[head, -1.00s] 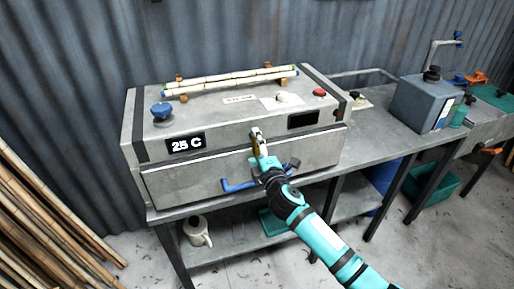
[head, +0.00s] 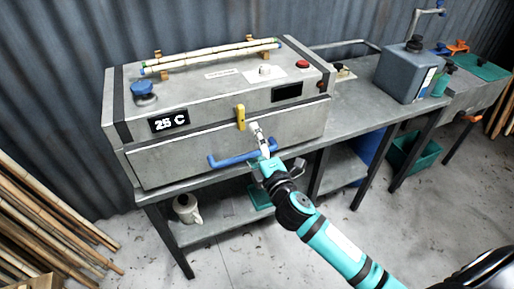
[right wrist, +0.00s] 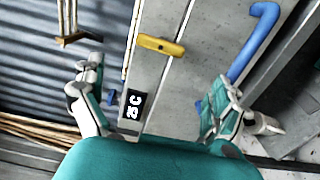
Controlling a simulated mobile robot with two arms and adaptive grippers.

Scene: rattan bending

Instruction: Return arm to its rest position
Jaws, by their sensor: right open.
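My right arm comes in from the lower right of the head view. Its gripper (head: 274,150) is open and empty in front of the steam box (head: 215,130), near the blue bar handle (head: 232,160) on the box's front. In the right wrist view the two fingers of the gripper (right wrist: 165,85) are spread wide with nothing between them. The yellow latch (head: 240,117) is upright on the box front; it also shows in the right wrist view (right wrist: 160,46). The box's front panel looks closed. My left gripper is not in view.
Bamboo poles (head: 210,57) lie in brackets on the box top, beside a blue knob (head: 143,88) and a red button (head: 302,64). A grey container (head: 408,72) stands on the bench at right. More poles (head: 50,215) lean at left. The floor in front is clear.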

